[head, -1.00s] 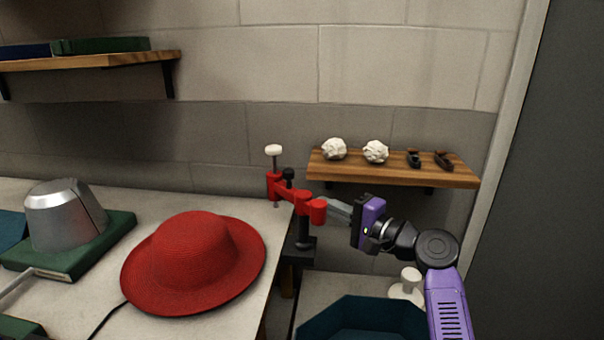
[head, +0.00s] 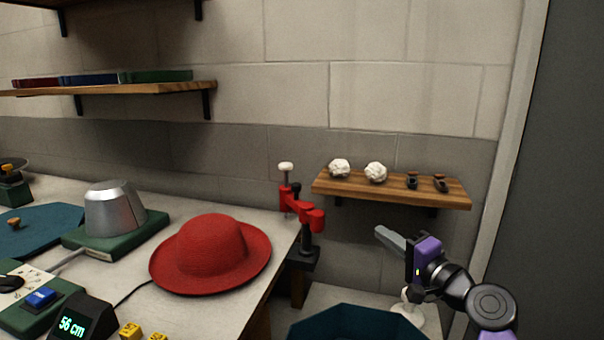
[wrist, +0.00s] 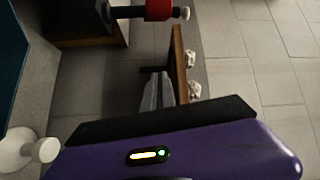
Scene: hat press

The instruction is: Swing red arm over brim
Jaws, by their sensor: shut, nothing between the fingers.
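The red arm (head: 299,208) is on a black clamp post at the right edge of the workbench, with a white knob on top. Its rounded end points to the right and front, away from the hat. The red hat (head: 212,252) lies on the bench with its brim (head: 170,275) flat, left of the arm and apart from it. My gripper (head: 380,232) is shut and empty, right of the red arm with a clear gap. In the wrist view, the fingers (wrist: 158,78) are together and part of the red arm (wrist: 160,9) shows at the top.
A wooden shelf (head: 335,187) with two white crumpled balls and two small dark tools is on the wall behind my gripper. A dark teal bin (head: 350,322) stands below. A silver hat block (head: 114,210) stands left of the hat. A grey panel is at the far right.

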